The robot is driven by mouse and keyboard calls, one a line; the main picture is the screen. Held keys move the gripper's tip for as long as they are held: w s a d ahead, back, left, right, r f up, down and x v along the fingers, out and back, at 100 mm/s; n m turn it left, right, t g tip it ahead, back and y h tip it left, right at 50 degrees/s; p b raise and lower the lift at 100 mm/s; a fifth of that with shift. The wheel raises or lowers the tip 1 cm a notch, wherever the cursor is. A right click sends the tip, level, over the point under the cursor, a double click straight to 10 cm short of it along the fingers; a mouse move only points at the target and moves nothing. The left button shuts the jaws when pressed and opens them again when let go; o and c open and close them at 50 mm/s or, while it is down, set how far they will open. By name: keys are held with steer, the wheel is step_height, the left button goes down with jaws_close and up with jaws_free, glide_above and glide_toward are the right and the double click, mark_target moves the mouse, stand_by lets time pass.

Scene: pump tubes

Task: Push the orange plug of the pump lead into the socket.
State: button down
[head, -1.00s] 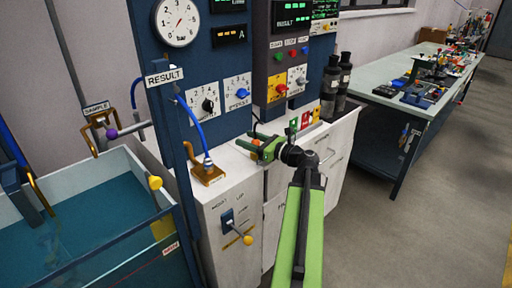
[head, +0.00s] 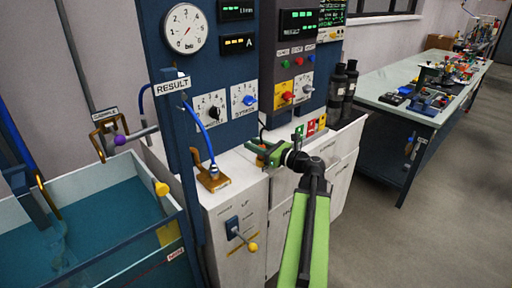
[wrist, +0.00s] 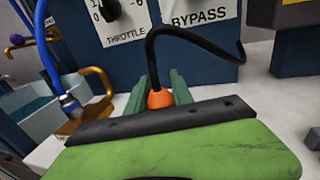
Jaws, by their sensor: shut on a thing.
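My gripper (wrist: 160,95) is shut on the orange plug (wrist: 160,99), which sits between its two green fingers in the wrist view. The black pump lead (wrist: 192,37) rises from the plug, arches over and bends down to the right. In the head view my gripper (head: 262,152) is above the white cabinet top, in front of the blue panel and right of the brass bracket. The plug is hardly visible there. I cannot make out the socket in either current view.
A brass bracket (head: 213,182) with a blue tube (head: 202,130) stands left of my gripper. Black bottles (head: 343,85) stand to the right, behind the arm. A water tank (head: 90,235) is at the left. A cluttered workbench (head: 405,110) is at the far right.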

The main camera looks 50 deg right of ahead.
steer(key=s+d+r+p, duration=0.7)
steer(key=d+r+p, duration=0.2)
steer(key=r+p, duration=0.1)
steer(key=w+a+f+b, duration=0.1)
steer(key=w+b, duration=0.1)
steer(key=w, duration=0.4)
steer(key=shift+w+f, duration=0.15)
steer(key=shift+w, duration=0.1)
steer(key=shift+f, duration=0.1)
step_height(320, 180, down, 6)
steer(key=b, duration=0.6)
steer(key=shift+r, duration=0.2)
steer(key=shift+f+b, duration=1.85)
steer(key=shift+f, duration=0.05)
stand_by(0.5)
steer(key=c, duration=1.1)
jaws_free()
steer(key=shift+o, duration=0.3)
